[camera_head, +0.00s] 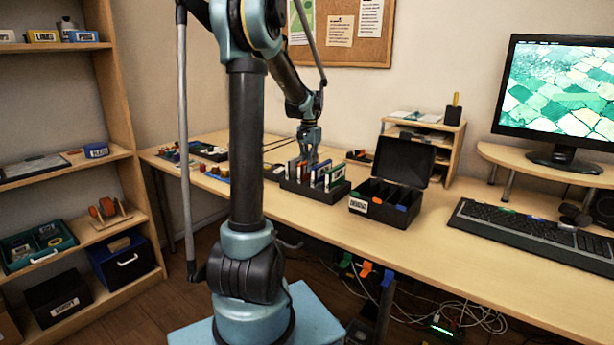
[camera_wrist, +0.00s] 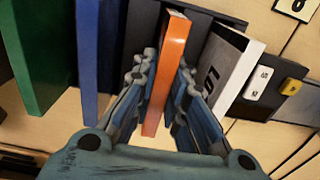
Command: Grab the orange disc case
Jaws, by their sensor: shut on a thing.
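The orange disc case (camera_wrist: 168,75) stands upright in the middle of the wrist view, between the two fingers of my gripper (camera_wrist: 165,95). The fingers are closed on its two sides. In the head view, my gripper (camera_head: 309,150) reaches down over the black disc rack (camera_head: 333,194), which holds several cases. The orange case cannot be made out clearly there. Blue cases (camera_wrist: 87,60) and a green case (camera_wrist: 35,60) stand to its left in the wrist view. A white-sided case (camera_wrist: 228,70) leans to its right.
A black box with an open lid (camera_head: 383,204) stands right of the rack on the desk (camera_head: 470,255). A small wooden shelf (camera_head: 455,150) is behind it. A keyboard (camera_head: 530,238) and a monitor (camera_head: 558,95) are farther right. Small parts (camera_head: 208,170) lie to the left.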

